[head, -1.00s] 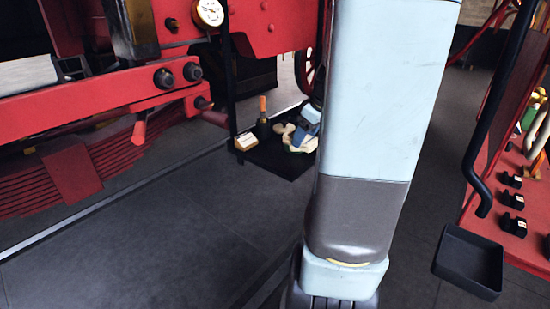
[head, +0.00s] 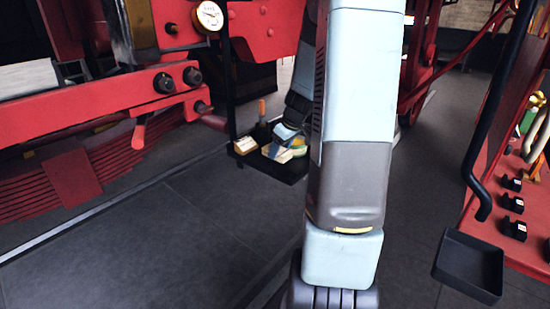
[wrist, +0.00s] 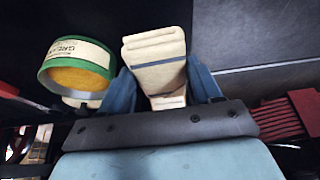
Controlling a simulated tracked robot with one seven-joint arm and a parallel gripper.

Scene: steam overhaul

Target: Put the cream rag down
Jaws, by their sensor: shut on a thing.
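The cream rag (wrist: 155,55) shows in the wrist view as a folded cloth with a dark blue stripe. It lies between the blue fingers of my gripper (wrist: 160,82), which is shut on it. I cannot tell whether the rag touches the tray.
A green and cream grease tin (wrist: 77,68) is close left of my gripper in the wrist view. An empty black bin (head: 468,265) is at right. Red locomotive parts (head: 80,110) are at left.

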